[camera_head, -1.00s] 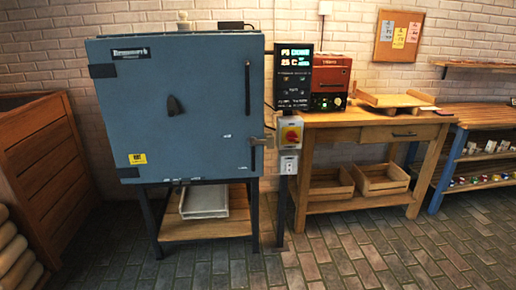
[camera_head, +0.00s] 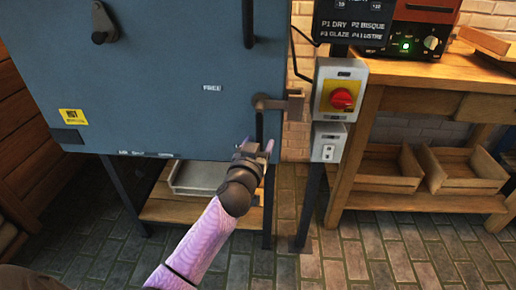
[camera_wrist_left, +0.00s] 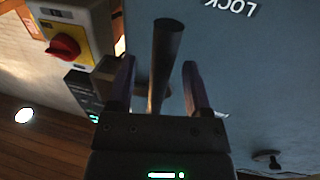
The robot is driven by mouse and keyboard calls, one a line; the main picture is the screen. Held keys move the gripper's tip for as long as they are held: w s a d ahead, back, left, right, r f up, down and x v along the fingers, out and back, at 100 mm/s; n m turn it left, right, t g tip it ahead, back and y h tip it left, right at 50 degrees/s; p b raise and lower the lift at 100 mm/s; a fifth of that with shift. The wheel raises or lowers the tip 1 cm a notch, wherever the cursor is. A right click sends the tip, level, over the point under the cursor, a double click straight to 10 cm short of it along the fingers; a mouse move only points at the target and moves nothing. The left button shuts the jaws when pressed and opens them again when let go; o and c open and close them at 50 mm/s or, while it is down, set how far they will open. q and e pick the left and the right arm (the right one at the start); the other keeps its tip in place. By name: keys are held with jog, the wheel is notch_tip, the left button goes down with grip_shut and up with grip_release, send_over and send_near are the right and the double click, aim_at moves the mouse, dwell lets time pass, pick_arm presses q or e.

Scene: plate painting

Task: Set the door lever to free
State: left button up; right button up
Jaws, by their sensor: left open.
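The blue kiln door (camera_head: 160,85) is closed in the head view. Its dark door lever (camera_head: 259,123) hangs down from a round pivot near the door's right edge. A FREE label (camera_head: 212,88) is to the left of the pivot. In the left wrist view a LOCK label (camera_wrist_left: 230,6) shows on the door. My left gripper (camera_head: 257,148) is just below the lever in the head view. In the left wrist view my left gripper (camera_wrist_left: 160,80) is open, with the lever (camera_wrist_left: 165,60) between its fingers. Contact cannot be told. My right gripper is out of view.
A yellow switch box with a red knob (camera_head: 341,99) stands on a post right of the door, above a grey socket box (camera_head: 328,142). A wooden workbench (camera_head: 430,95) with crates beneath is further right. A tray (camera_head: 200,178) sits under the kiln.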

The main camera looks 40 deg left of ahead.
pick_arm(q)
jog(key=shift+w+a+f, duration=0.15)
jog(key=shift+w, duration=0.45)
jog(key=shift+w+a+r, duration=0.1)
jog(key=shift+a+r, duration=0.05)
jog(key=shift+r, duration=0.05)
grip_shut()
dwell(0.9)
